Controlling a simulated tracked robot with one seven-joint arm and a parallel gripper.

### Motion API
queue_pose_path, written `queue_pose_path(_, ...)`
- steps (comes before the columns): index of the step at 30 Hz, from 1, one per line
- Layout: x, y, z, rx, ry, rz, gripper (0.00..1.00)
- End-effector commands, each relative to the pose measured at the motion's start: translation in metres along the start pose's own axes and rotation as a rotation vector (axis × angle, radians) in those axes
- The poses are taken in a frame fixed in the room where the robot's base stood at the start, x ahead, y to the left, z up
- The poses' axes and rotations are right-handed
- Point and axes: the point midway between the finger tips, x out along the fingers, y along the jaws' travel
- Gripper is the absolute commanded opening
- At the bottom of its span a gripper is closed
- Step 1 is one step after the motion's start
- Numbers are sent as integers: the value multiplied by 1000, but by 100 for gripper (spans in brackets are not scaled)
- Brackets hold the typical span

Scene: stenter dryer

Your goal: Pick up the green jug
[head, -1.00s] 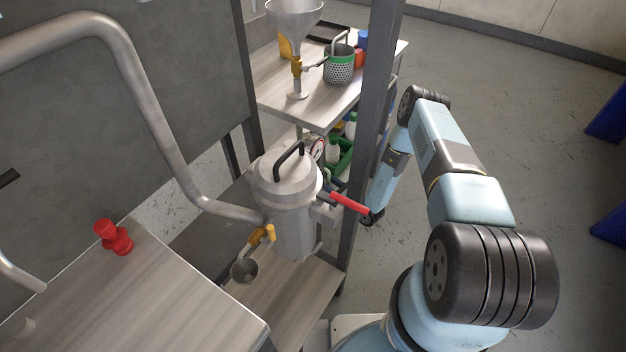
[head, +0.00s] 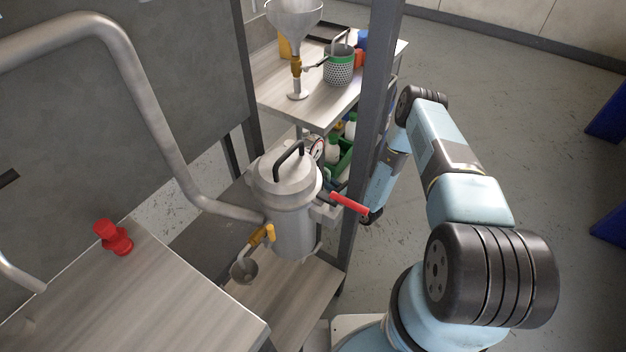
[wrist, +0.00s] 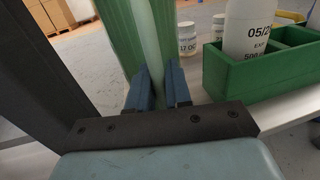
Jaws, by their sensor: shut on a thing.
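The green jug (wrist: 118,35) fills the upper left of the wrist view, close up, with a pale translucent strip down its side. My gripper (wrist: 158,88) has its two blue fingers shut on the jug, one on each side of the strip. The jug's top and base are out of the wrist view, so I cannot tell whether it touches the shelf. In the head view I cannot make out the jug, and the gripper is hidden behind the dark post and the steel vessel.
A green divided crate (wrist: 252,75) with a white bottle (wrist: 250,30) stands right of the jug. Small white jars (wrist: 187,38) stand behind. A dark post (head: 368,110) and a steel vessel (head: 290,205) with a red lever (head: 349,203) are close to my arm. Open floor lies right.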

Motion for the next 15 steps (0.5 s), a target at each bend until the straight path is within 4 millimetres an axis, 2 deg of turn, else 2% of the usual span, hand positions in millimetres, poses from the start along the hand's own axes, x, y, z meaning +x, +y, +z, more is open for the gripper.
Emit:
queue_pose_path(11,0,0,1,0,-1,0,0)
queue_pose_path(15,1,-1,8,0,-2,-1,0)
